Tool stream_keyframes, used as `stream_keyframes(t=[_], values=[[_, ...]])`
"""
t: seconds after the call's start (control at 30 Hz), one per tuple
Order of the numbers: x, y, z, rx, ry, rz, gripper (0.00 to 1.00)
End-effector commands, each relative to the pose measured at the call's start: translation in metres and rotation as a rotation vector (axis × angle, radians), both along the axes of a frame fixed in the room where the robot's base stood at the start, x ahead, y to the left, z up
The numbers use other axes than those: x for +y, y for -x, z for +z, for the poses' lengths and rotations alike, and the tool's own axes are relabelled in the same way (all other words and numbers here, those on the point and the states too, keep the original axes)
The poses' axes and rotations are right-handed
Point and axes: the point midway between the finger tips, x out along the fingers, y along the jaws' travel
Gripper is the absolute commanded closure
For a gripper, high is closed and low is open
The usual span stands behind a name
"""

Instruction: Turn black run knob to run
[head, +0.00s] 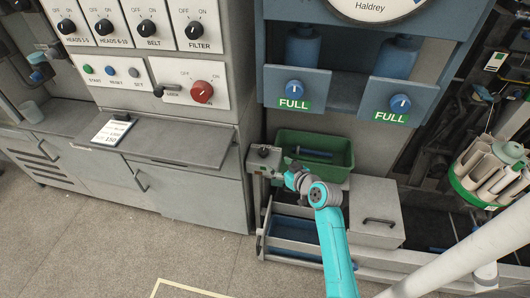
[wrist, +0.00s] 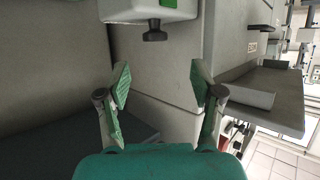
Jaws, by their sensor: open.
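A small grey box (head: 263,160) stands at the left end of the green bin in the head view, with a small black knob (head: 263,152) on it. The wrist view shows a pale box (wrist: 150,9) at the top edge with a black knob (wrist: 155,34) under it. I cannot read a run label there. My gripper (wrist: 162,79) is open and empty, its green-padded fingers spread wide. The knob is beyond the fingertips, a little left of the middle between them, and apart from them. In the head view my wrist hides most of the gripper near the grey box.
A green bin (head: 333,149) holds a blue item behind my arm. A grey drawer unit (head: 376,206) with a handle stands to the right. A panel (head: 150,27) carries several black OFF/ON knobs at upper left, with a red knob (head: 201,92) below. Floor (head: 90,240) is clear at left.

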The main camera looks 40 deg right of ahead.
Motion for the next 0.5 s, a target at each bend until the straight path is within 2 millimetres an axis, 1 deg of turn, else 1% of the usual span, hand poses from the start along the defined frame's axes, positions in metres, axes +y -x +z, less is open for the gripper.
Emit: stream_keyframes(t=[0.03, 0.1, 0.27, 0.37, 0.5], values=[[-0.006, -0.004, 0.004, -0.002, 0.001, 0.004, 0.34], [-0.010, -0.008, 0.006, -0.002, 0.003, 0.007, 0.34], [-0.012, -0.020, 0.003, -0.002, 0.004, 0.012, 0.34], [-0.014, -0.033, -0.003, -0.001, 0.004, 0.011, 0.34], [-0.017, -0.057, -0.012, -0.002, 0.004, 0.011, 0.34]])
